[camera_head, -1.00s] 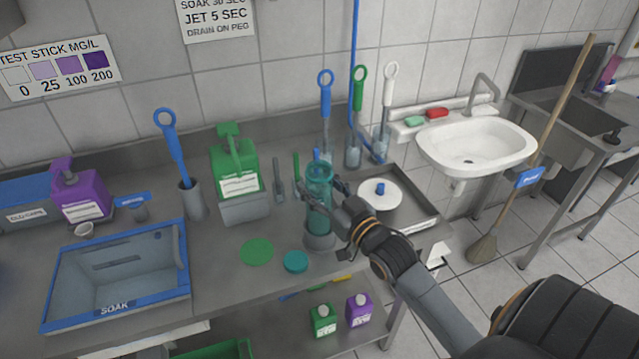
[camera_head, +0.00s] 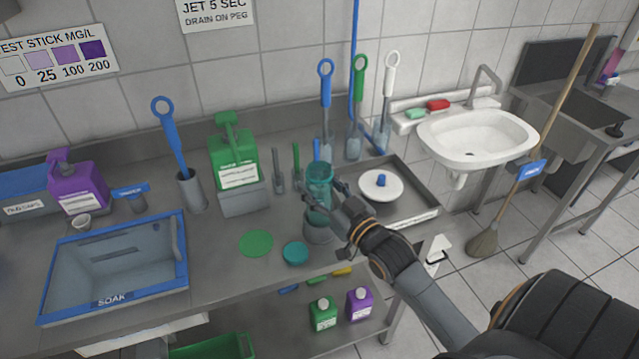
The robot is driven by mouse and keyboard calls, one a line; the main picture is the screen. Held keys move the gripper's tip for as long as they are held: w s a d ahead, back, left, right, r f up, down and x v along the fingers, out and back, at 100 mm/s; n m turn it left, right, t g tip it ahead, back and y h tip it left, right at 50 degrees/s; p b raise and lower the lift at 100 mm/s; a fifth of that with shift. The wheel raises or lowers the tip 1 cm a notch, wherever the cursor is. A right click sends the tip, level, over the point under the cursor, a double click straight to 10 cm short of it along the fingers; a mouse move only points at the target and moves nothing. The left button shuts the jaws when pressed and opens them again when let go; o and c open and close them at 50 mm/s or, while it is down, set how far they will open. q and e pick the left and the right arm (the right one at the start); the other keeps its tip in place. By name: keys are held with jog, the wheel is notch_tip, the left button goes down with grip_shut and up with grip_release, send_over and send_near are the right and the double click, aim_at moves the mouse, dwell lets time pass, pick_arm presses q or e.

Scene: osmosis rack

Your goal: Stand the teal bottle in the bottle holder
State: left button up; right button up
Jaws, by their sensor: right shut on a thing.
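A grey round bottle holder (camera_head: 319,232) is directly under the bottle. The bottle's lower end meets the holder's mouth and looks to be inside it, but the fingers partly cover this and I cannot tell how deep it sits. A teal cap (camera_head: 295,253) lies on the counter in front. My left gripper is not in view.
A green jug (camera_head: 234,160) stands at the back left of the bottle, with thin brushes between. A tray with a white lid (camera_head: 381,186) is close on the right. A green disc (camera_head: 256,243) lies flat in front. A blue-rimmed soak basin (camera_head: 115,265) is at left.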

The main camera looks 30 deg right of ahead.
jog(key=shift+f, duration=0.65)
dwell(0.5)
jog(key=o, duration=1.4)
jog(key=shift+c, duration=0.2)
jog(key=o, duration=0.4)
jog(key=shift+s, duration=0.1)
